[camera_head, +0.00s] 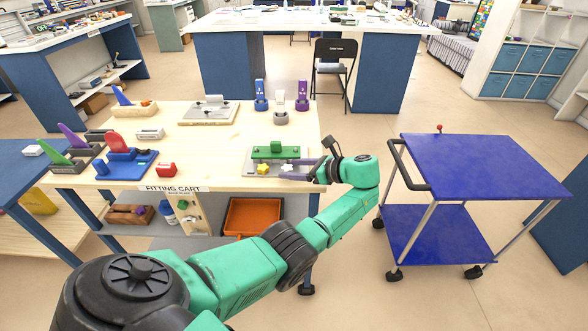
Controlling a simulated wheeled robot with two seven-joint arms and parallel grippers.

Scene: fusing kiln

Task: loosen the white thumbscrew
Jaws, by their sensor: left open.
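A fixture with a green bar (276,152) on a grey base sits at the right front of the light wooden cart top. A yellow knob (263,169) shows at its front. Beside it, a small white piece (287,167) looks like the white thumbscrew, but it is too small to make out well. A purple part (300,174) lies just right of it, partly behind my gripper. My left gripper (322,165) reaches in at the cart's right edge, close to the right of the white piece. It is open, and its fingertips are hard to see. My right gripper is not in view.
The cart top (215,150) also holds blue, white and purple upright holders, a red block (166,169) and a blue fixture (125,164). An orange bin (252,217) is below. A blue trolley (480,165) stands to the right, with open floor between.

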